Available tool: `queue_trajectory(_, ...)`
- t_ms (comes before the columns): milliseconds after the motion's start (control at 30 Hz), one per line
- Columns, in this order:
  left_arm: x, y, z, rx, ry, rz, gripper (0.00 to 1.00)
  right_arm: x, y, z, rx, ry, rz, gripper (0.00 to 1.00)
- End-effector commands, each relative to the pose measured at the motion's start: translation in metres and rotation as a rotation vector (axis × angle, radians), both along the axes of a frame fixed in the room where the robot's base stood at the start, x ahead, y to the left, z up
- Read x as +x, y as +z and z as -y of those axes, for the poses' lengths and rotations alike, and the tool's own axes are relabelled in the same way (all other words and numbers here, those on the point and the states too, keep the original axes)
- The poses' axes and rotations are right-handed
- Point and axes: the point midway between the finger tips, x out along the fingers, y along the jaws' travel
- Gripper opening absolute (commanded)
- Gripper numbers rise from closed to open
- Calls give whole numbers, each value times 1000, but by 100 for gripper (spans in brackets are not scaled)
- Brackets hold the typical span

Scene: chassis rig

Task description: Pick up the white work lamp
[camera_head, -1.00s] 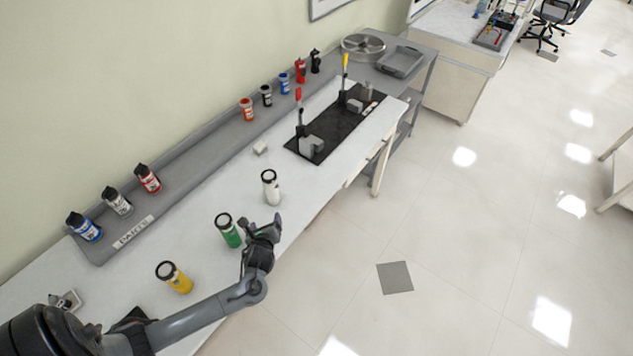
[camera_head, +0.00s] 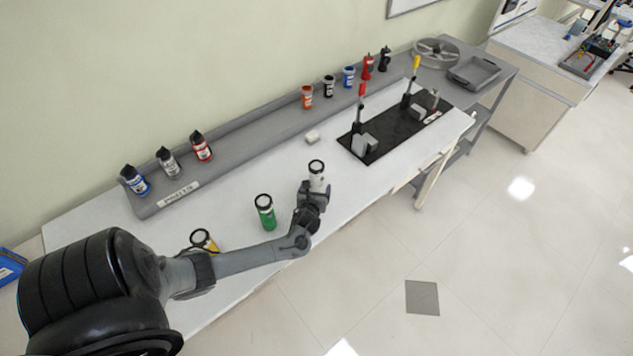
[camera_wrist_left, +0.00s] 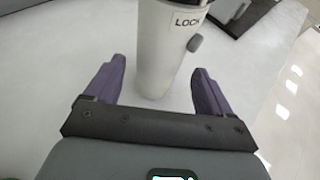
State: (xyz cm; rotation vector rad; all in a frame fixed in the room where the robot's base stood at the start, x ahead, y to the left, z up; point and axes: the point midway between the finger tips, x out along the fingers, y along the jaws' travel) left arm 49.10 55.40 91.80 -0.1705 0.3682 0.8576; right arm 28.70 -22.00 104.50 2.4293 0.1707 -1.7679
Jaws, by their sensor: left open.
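The white work lamp (camera_head: 317,176) stands upright on the white bench, with a black ring top. My left gripper (camera_head: 316,187) is at the lamp, and its body hides the lamp's lower part in the head view. In the left wrist view the lamp (camera_wrist_left: 163,50) stands between the two purple fingers of my left gripper (camera_wrist_left: 158,88). The fingers are open, one on each side, with visible gaps to the lamp. A label reading "LOCK" and a grey knob show on the lamp. My right gripper is not in view.
A green lamp (camera_head: 265,212) stands left of the white one, and a yellow lamp (camera_head: 205,240) is partly behind my left arm. A black mat (camera_head: 392,137) with upright tools lies to the right. A grey shelf (camera_head: 245,145) with several bottles runs along the wall.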

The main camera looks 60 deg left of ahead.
Motion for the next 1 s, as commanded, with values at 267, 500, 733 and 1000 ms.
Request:
queue_trajectory(267,17,-13,-25,0,0,1,83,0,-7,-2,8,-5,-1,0)
queue_trajectory(500,19,-14,-28,0,-1,0,83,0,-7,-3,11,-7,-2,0)
queue_trajectory(733,19,-14,-28,0,-1,0,60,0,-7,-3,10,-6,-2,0)
queue_trajectory(1000,19,-14,-28,0,-1,0,19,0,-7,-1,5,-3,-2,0)
